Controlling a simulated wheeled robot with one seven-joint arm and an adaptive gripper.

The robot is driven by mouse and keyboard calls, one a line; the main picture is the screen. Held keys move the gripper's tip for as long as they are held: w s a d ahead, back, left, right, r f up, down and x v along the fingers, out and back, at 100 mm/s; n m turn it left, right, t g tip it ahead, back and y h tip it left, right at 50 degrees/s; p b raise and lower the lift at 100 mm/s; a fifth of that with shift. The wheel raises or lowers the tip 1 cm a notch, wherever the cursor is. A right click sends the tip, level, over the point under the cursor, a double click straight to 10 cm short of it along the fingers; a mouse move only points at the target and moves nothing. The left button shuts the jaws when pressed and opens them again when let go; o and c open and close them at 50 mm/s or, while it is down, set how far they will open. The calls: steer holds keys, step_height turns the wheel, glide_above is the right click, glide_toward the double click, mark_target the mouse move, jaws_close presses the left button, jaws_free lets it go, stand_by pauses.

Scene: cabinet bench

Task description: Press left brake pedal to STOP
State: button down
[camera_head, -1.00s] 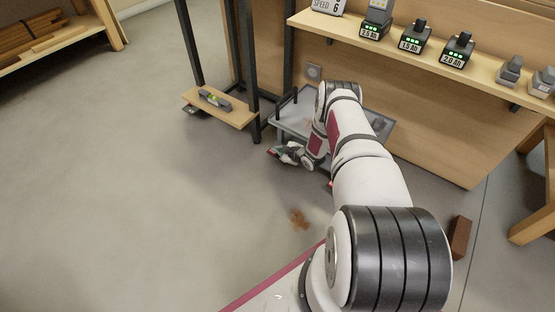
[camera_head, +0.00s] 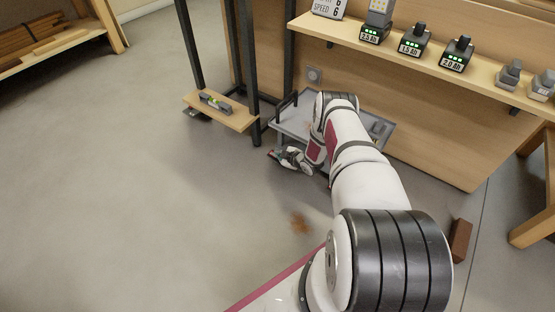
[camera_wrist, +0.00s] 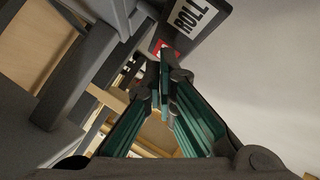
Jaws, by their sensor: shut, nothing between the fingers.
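A dark pedal plate (camera_wrist: 212,22) with a white label reading ROLL is at the top of the wrist view. A red patch (camera_wrist: 162,50) with partly hidden white marks lies by its lower left edge, just beyond my fingertips. My gripper (camera_wrist: 165,78) is shut and empty, its tips close to the red patch; I cannot tell whether they touch. In the head view my gripper (camera_head: 280,156) is low beside the left front of the grey cart (camera_head: 292,128). The pedal is not clear there, and my arm covers part of the cart.
A wooden shelf (camera_head: 400,58) with battery packs runs above the cart. A low wooden step (camera_head: 228,115) holding a level stands left, among dark posts. A brown block (camera_head: 460,240) lies at right. Open floor (camera_head: 130,200) spreads to the left.

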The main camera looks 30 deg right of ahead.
steer(key=shift+f, duration=0.15)
stand_by(0.6)
steer(key=shift+w+f, duration=0.1)
steer(key=shift+f, duration=0.2)
steer(key=shift+f, duration=0.2)
stand_by(0.7)
steer(key=shift+r, duration=0.15)
steer(key=shift+s+r+p, duration=0.2)
steer(key=shift+r+p, duration=0.15)
steer(key=shift+r, duration=0.15)
steer(key=shift+s+d+r+p, duration=0.1)
steer(key=shift+s+r+p, duration=0.05)
steer(key=shift+r+p, duration=0.6)
steer(key=shift+s+d+r+p, duration=0.1)
steer(key=shift+s+r+p, duration=0.1)
steer(key=shift+r+p, duration=0.55)
steer(key=shift+s+r+p, duration=0.15)
steer(key=shift+r+p, duration=0.35)
steer(key=shift+r, duration=0.4)
